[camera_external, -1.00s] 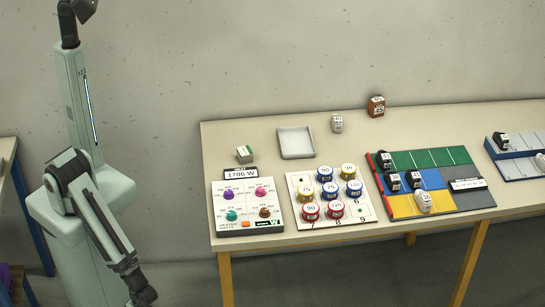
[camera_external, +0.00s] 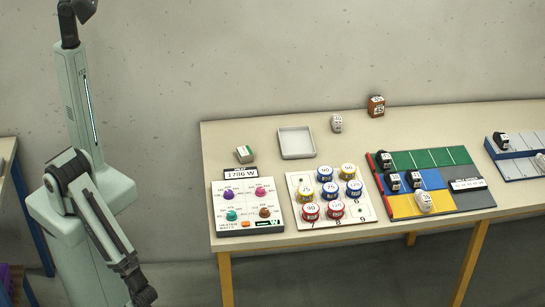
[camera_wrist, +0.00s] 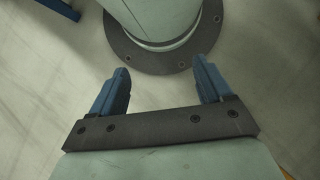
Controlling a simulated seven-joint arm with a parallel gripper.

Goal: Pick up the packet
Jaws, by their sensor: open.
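A small white and green box (camera_external: 245,154), which looks like the packet, lies on the table near its back left, behind the panel with knobs. It is small in this view, and I cannot read its print. My gripper (camera_wrist: 162,75) is open and empty in the wrist view, its two blue fingers apart over the floor and my own base. In the external view my gripper hangs low at the left, off the table and well away from the box. The box is not in the wrist view.
The table (camera_external: 225,135) also holds a knob panel (camera_external: 222,212), a board with several round tins (camera_external: 330,222), an empty grey tray (camera_external: 297,143), a coloured board (camera_external: 437,160), a white item (camera_external: 337,123) and a brown item (camera_external: 376,106). The back left is mostly clear.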

